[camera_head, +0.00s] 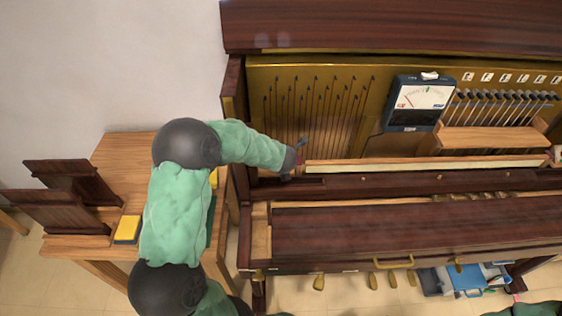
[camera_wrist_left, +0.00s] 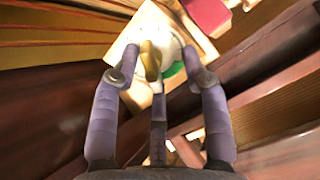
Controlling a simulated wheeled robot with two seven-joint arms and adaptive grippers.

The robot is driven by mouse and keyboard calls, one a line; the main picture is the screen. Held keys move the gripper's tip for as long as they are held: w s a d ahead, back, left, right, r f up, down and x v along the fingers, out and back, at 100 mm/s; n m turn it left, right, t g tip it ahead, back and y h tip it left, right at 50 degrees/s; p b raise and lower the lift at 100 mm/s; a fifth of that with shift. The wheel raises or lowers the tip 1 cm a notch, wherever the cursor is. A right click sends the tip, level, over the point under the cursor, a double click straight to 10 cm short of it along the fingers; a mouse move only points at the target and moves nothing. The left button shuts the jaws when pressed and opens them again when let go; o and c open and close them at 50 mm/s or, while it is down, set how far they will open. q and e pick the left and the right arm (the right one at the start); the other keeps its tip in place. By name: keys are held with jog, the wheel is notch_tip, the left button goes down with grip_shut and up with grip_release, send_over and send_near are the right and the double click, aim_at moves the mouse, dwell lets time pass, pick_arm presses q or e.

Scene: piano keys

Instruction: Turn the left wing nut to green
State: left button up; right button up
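The left wing nut (camera_wrist_left: 151,62) is gold and shows in the left wrist view, on a pale round dial with a green part (camera_wrist_left: 173,70) along its lower right side. The dial sits on a light wooden block (camera_wrist_left: 128,42). My left gripper (camera_wrist_left: 160,78) is open, with its two outer fingers spread on either side of the wing nut and a middle finger just below it. I cannot tell whether any finger touches it. In the head view my left gripper (camera_head: 296,158) is at the left end of the wooden rail, hiding the wing nut. My right gripper is out of view.
A meter (camera_head: 421,101) with a white face and needle stands right of the strings. A red piece (camera_wrist_left: 208,14) lies close beyond the dial. The dark piano body (camera_head: 390,232) lies below the rail. A wooden table (camera_head: 120,160) with dark stands is at left.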

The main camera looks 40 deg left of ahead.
pick_arm(q)
jog(key=shift+a+r, duration=0.2)
jog(key=shift+a, duration=0.05)
jog(key=shift+r, duration=0.15)
jog(key=shift+s+d+r, duration=0.1)
jog(key=shift+s+r, duration=0.05)
jog(key=p+v, duration=0.6)
jog(key=v, duration=0.4)
jog(key=shift+s, duration=0.2)
dwell(1.1)
jog(key=shift+d, duration=0.15)
jog(key=shift+c, duration=0.8)
jog(key=f+m+b, duration=0.1)
jog(key=w+a+f+m+b, duration=0.2)
jog(key=shift+w+f, duration=0.25)
jog(key=shift+f, duration=0.15)
